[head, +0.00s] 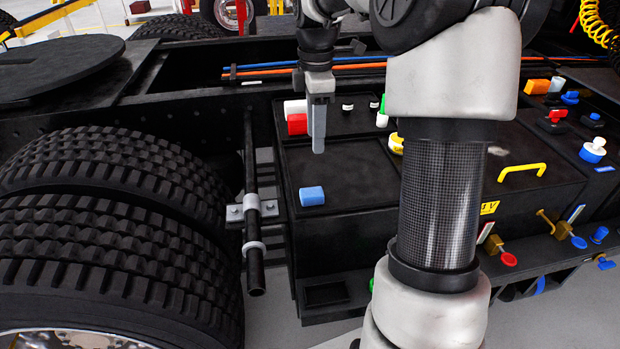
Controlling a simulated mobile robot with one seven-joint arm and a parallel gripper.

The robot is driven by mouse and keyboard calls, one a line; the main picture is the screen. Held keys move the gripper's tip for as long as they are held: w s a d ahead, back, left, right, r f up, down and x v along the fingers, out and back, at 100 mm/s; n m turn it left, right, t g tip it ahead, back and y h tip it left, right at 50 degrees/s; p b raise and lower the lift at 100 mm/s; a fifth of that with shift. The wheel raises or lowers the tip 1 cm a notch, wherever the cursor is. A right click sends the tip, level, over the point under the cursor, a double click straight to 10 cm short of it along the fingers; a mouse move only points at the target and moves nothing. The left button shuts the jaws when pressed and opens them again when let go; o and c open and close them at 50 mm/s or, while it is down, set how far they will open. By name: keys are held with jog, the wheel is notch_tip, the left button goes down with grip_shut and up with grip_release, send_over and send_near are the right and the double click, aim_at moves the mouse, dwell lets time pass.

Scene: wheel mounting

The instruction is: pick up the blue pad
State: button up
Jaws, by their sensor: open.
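The blue pad (312,196), a small block with a lighter blue top face, lies on the left part of the black box lid (350,180), close to its left edge. My gripper (318,150) points down above the lid, higher in the picture than the pad and slightly to its right. Its grey fingers overlap in this view, so the gap between them is hidden. The gripper is open and apart from the pad, with nothing seen between the fingers.
A red and white block (296,124) sits just left of my gripper. A yellow handle (522,171) and several coloured valves stand to the right. Large tyres (110,240) and an upright black bar (251,200) are at left. My arm hides part of the lid.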

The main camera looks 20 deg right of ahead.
send_over(312, 192)
jog(key=f, duration=1.1)
jog(key=shift+s+d+f+b, duration=0.1)
jog(key=shift+s+d+b, duration=0.1)
jog(key=shift+b, duration=0.15)
jog(key=shift+w+a+f, duration=0.1)
jog(key=shift+f, duration=1.4)
jog(key=shift+w+a+f, duration=0.1)
jog(key=shift+f, duration=1.35)
jog(key=shift+c, duration=0.3)
jog(key=c, duration=0.8)
